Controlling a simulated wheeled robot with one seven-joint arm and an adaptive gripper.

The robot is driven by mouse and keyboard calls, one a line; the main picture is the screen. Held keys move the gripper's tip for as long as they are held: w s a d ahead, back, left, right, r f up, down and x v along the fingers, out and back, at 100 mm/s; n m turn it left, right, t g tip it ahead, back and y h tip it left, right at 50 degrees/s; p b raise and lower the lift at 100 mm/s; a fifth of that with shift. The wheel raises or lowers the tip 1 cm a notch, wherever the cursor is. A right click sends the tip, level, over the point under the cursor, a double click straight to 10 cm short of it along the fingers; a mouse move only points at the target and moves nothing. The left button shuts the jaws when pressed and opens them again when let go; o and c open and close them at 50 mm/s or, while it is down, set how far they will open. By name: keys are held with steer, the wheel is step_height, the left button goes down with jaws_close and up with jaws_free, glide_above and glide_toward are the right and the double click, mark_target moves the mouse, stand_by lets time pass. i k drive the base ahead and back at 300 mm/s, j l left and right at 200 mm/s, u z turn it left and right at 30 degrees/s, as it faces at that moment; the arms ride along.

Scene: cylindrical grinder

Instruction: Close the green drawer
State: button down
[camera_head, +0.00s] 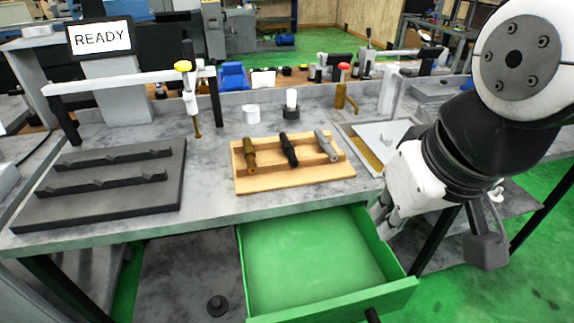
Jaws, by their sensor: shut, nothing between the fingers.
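The green drawer (310,262) is pulled out from under the grey workbench and looks empty. Its front panel (345,303) faces the camera, with a dark handle (372,315) at the bottom edge of the picture, partly cut off. My gripper (381,229) is shut and empty. It shows at the drawer's right side wall, near the rear right corner, below the bench's front edge. I cannot tell whether the fingers touch the wall. My arm covers part of the bench's right side.
The workbench (215,213) bears a wooden rack (300,181) with three tools, a dark slotted plate (70,213) at left and a metal tray (352,135) at right. A table leg (437,243) stands right of the drawer. Green floor (470,295) is free at lower right.

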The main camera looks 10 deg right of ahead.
mark_target(332, 264)
steer(key=l+u, duration=0.1)
steer(key=l, duration=1.2)
steer(key=l+u, duration=0.15)
steer(key=l, duration=1.15)
steer(key=u, duration=0.35)
steer(key=l+u, duration=0.15)
steer(key=u, duration=0.2)
steer(key=k+u, duration=0.1)
steer(key=u, duration=0.25)
